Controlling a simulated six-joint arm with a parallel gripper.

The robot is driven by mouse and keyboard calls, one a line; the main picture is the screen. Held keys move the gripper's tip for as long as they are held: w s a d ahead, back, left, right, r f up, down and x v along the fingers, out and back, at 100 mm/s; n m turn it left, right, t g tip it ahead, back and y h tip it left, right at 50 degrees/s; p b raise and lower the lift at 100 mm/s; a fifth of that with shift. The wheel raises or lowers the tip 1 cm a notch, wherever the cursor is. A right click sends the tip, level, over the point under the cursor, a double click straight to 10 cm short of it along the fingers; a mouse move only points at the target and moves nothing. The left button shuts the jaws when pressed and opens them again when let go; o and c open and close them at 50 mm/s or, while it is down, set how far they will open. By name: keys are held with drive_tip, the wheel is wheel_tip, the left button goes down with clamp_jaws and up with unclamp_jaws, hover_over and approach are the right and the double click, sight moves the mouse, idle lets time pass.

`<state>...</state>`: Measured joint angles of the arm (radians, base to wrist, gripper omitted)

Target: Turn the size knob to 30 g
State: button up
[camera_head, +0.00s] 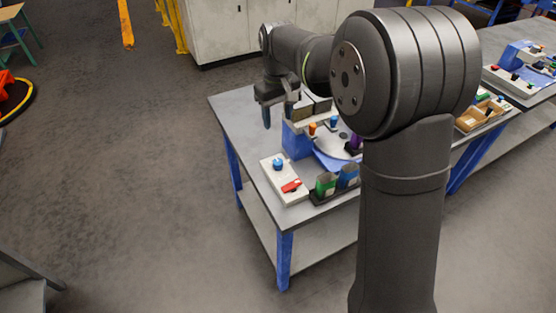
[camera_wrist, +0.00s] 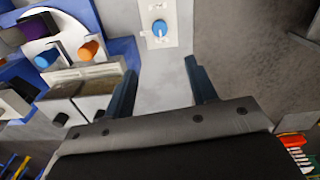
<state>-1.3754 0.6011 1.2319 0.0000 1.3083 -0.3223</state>
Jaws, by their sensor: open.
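A blue round knob (camera_head: 278,163) sits on a white panel (camera_head: 283,178) at the front left of the grey table. It also shows at the top of the wrist view (camera_wrist: 160,28), with a white pointer mark and small labels around it that I cannot read. The labels do not let me tell which size it is set to. My gripper (camera_head: 277,116) is over the table's left part, behind the panel.
A red switch (camera_head: 291,186) is on the same panel. A blue machine (camera_head: 297,142) with orange and blue knobs stands close beside my gripper. The table's left corner is clear.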

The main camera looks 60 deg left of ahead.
sight(278, 161)
wheel_tip(278, 161, down, 18)
drive_tip(key=n, duration=0.5)
idle(0.4)
drive_tip(key=c, duration=1)
